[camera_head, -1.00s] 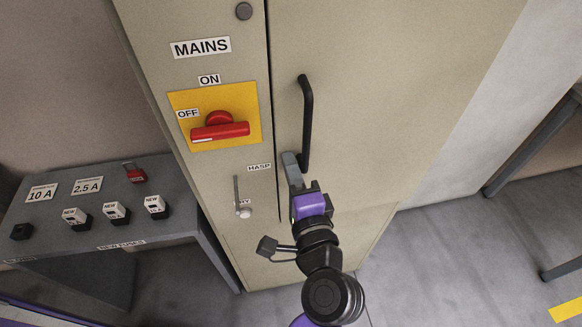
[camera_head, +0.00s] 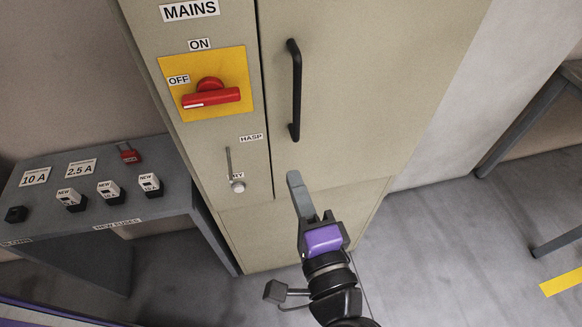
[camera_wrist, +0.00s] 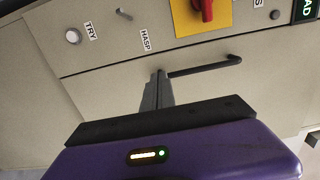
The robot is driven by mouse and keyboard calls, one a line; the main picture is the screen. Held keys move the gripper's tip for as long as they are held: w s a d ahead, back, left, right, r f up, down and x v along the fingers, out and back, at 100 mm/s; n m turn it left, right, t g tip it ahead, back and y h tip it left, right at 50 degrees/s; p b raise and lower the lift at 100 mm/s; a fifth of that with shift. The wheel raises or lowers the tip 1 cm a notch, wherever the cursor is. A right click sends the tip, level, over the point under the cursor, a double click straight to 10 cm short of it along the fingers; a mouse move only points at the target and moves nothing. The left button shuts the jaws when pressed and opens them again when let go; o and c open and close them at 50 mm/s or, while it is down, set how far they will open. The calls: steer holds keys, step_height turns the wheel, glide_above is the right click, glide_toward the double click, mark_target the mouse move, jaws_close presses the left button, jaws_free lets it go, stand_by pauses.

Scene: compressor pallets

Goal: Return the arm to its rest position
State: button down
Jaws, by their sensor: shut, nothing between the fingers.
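My gripper (camera_head: 294,180) is below the black door handle (camera_head: 295,90) of the beige cabinet (camera_head: 360,70), in front of the lower door. Its grey fingers are together and empty. In the wrist view the gripper (camera_wrist: 158,78) points at the cabinet front, and the handle (camera_wrist: 205,68) shows just beyond and to the right of the fingertips. The purple gripper body and black wrist trail down to the lower right in the head view.
A red switch (camera_head: 211,97) on a yellow plate, a hasp lever (camera_head: 229,163) and a white button (camera_head: 237,186) sit left of the door. A grey fuse table (camera_head: 160,206) stands at left, a grey frame (camera_head: 520,120) at right. Floor between is clear.

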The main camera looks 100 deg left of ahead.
steer(key=shift+v, duration=0.9)
steer(key=w+d+m+t+y, duration=0.2)
steer(key=w+t, duration=0.8)
steer(key=w, duration=0.2)
steer(key=w+d+f+m+t+h, duration=0.1)
steer(key=w+d+f+t+h, duration=0.15)
steer(key=d, duration=0.35)
steer(key=w+d+f+t+h, duration=0.1)
steer(key=w+d+t, duration=0.3)
steer(key=d, duration=0.2)
steer(key=w+d+f+m+t+h, duration=0.1)
steer(key=w+d+f+t+h, duration=0.1)
steer(key=w+d+t, duration=0.3)
steer(key=s+d+t+h, duration=0.1)
steer(key=s+d+h, duration=0.15)
steer(key=d, duration=0.65)
steer(key=s+d+t+h, duration=0.2)
steer(key=d+h, duration=0.2)
steer(key=d, duration=0.6)
steer(key=s+d+f+m+g+h, duration=0.1)
steer(key=s+d+f+g+h, duration=0.1)
steer(key=s+d+h, duration=0.4)
steer(key=s+d, duration=0.5)
steer(key=shift+s+d+f, duration=0.15)
steer(key=shift+s+d, duration=0.05)
steer(key=shift+s, duration=0.1)
